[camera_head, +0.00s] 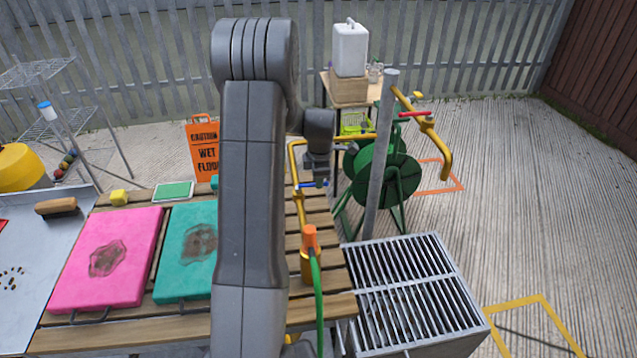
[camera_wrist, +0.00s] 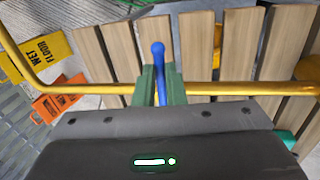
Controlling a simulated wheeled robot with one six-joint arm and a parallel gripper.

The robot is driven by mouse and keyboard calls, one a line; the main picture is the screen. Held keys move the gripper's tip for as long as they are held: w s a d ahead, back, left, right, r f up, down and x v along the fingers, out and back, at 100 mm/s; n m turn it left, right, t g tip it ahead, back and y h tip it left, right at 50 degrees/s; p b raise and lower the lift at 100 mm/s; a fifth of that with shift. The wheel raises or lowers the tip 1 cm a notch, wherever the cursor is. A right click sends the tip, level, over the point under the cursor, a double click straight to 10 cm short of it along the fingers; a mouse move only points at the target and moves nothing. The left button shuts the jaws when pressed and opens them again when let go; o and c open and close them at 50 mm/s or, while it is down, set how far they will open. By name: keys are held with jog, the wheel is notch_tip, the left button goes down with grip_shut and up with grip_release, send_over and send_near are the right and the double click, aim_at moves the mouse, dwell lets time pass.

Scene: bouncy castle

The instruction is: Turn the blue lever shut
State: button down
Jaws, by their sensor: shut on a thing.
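The blue lever (camera_wrist: 159,62) sits between the two green fingertips of my gripper (camera_wrist: 159,88) in the wrist view, and the fingers are shut on it. The yellow pipe (camera_wrist: 215,88) runs across the wrist view just behind the fingers. In the head view, the blue lever (camera_head: 312,185) shows small and lies roughly level across the upright yellow pipe (camera_head: 301,215), right under my gripper (camera_head: 318,177). An orange fitting (camera_head: 310,238) with a green hose stands below on the pipe. My arm hides part of the table.
A red lever (camera_head: 416,114) is on the right pipe branch by a grey post (camera_head: 380,150). A green hose reel (camera_head: 382,178) stands behind it. The slatted table (camera_head: 135,326) carries pink (camera_head: 130,245) and teal (camera_head: 180,280) pads. A metal grate (camera_head: 415,285) is at right.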

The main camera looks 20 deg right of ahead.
jog(key=shift+w+d+r+n, duration=0.1)
jog(key=shift+w+n, duration=0.15)
jog(key=shift+n, duration=0.15)
jog(key=c, duration=1.5)
grip_release()
jog(key=s+r+p, duration=0.1)
jog(key=r+p, duration=0.1)
jog(key=r, duration=0.2)
jog(key=r+p, duration=0.2)
jog(key=r, duration=0.3)
jog(key=s+r+p, duration=0.1)
jog(key=r+p, duration=0.1)
jog(key=r, duration=0.2)
jog(key=shift+s+a+r+p, duration=0.2)
jog(key=shift+s+a+p, duration=0.15)
jog(key=shift+p, duration=0.05)
jog(key=shift+f, duration=0.1)
jog(key=w+f+b, duration=0.1)
jog(key=f+b, duration=0.1)
jog(key=f, duration=0.2)
jog(key=f+b, duration=0.2)
jog(key=f, duration=0.3)
jog(key=w+f+b, duration=0.1)
jog(key=f+b, duration=0.2)
jog(key=f, duration=0.1)
jog(key=shift+w+d+f, duration=0.3)
jog(key=shift+r, duration=0.1)
